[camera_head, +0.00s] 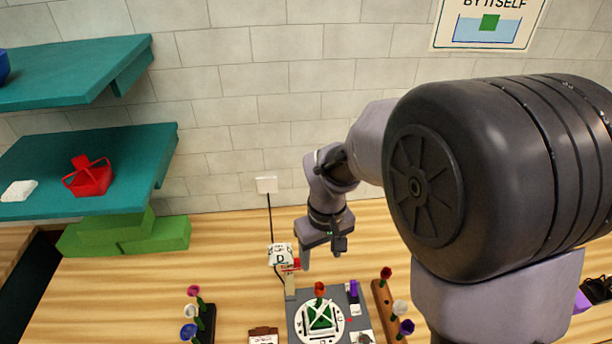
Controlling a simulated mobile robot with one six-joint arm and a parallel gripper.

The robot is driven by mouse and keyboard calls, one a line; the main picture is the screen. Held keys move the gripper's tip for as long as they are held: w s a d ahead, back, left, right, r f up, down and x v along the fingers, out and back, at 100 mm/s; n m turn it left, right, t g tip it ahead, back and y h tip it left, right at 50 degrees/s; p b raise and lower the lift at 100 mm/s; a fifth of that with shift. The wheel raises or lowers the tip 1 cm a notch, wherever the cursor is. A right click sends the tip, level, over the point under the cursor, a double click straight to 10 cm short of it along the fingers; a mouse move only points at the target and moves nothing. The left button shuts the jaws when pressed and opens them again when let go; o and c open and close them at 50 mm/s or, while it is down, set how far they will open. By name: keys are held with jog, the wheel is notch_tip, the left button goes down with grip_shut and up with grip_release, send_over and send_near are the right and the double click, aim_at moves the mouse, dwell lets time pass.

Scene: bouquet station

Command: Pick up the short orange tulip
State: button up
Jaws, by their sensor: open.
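One orange flower (319,288) shows at the front, above a white round plate (301,322) with a green piece (320,319) on it. I cannot tell for sure from its shape that it is a tulip, or how long its stem is. My gripper (322,256) is open and empty, pointing down, behind and above the orange flower and apart from it.
A dark rack (207,323) at left bears pink, white and blue flowers. A brown rack (383,304) at right bears dark red, white and purple ones. A white device marked D (280,252) stands left of my gripper. Teal shelves (135,150) hang at left.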

aim_at(320, 291)
jog(key=shift+n+g, duration=0.3)
jog(key=shift+n, duration=0.1)
jog(key=f, duration=1.2)
jog(key=w+f, duration=0.1)
jog(key=f, duration=0.5)
jog(key=shift+d+f, duration=0.2)
jog(key=shift+f, duration=0.05)
jog(key=shift+s+r, duration=0.1)
jog(key=shift+c, duration=0.9)
jog(key=c, duration=0.8)
